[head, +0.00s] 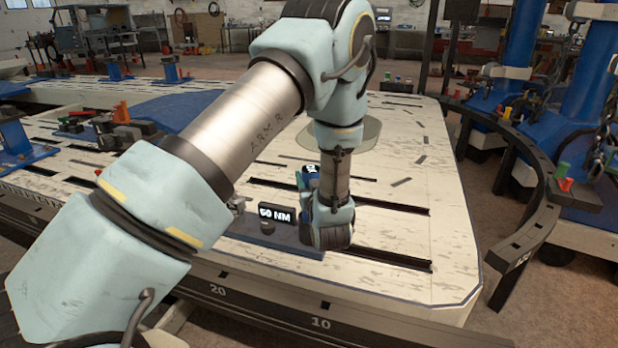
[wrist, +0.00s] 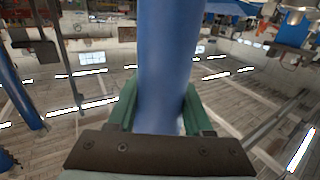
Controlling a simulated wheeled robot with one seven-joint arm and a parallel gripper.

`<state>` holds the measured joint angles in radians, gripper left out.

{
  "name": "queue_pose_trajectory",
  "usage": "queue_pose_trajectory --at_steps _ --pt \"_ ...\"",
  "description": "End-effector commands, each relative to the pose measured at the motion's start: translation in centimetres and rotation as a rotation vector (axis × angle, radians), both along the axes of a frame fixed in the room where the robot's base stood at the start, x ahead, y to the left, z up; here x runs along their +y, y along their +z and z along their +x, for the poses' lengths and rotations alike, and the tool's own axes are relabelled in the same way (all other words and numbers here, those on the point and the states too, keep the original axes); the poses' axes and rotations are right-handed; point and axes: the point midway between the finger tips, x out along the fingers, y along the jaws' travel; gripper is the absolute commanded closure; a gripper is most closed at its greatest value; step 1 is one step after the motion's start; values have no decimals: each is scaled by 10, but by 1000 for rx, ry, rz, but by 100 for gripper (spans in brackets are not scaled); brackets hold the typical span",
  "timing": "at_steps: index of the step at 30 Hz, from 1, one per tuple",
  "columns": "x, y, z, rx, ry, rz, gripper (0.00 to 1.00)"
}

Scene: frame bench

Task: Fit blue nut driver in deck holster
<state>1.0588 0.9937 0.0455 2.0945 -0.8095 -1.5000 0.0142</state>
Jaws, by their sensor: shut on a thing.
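The blue nut driver (wrist: 166,60) shows in the wrist view as a thick, smooth blue cylinder running up out of the top of the picture. My gripper (wrist: 160,118) has its green jaws on both sides of it, shut on it. In the head view my wrist hangs over the deck (head: 440,225) near its front edge, and hides most of the gripper. A small blue part with a dark top (head: 307,178) shows just left of my wrist; I cannot tell whether it is the driver. I cannot make out the deck holster for sure.
A black "50 NM" block (head: 276,213) stands on a blue plate (head: 262,236) left of my wrist. Dark slots run across the pale deck. A black curved rail (head: 545,200) bounds the right side. The deck's right part is clear.

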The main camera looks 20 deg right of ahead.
Motion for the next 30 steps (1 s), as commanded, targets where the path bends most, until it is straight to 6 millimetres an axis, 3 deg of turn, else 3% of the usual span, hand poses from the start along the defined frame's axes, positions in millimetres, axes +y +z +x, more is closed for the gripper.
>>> queue_pose_trajectory --at_steps 2,10,22,30 --pt "0 1 0 -4 0 -2 45" --pt "0 1 0 -2 0 -1 14" --pt "1 -1 -6 2 -1 1 14" --pt "11 0 -52 2 -3 2 14"
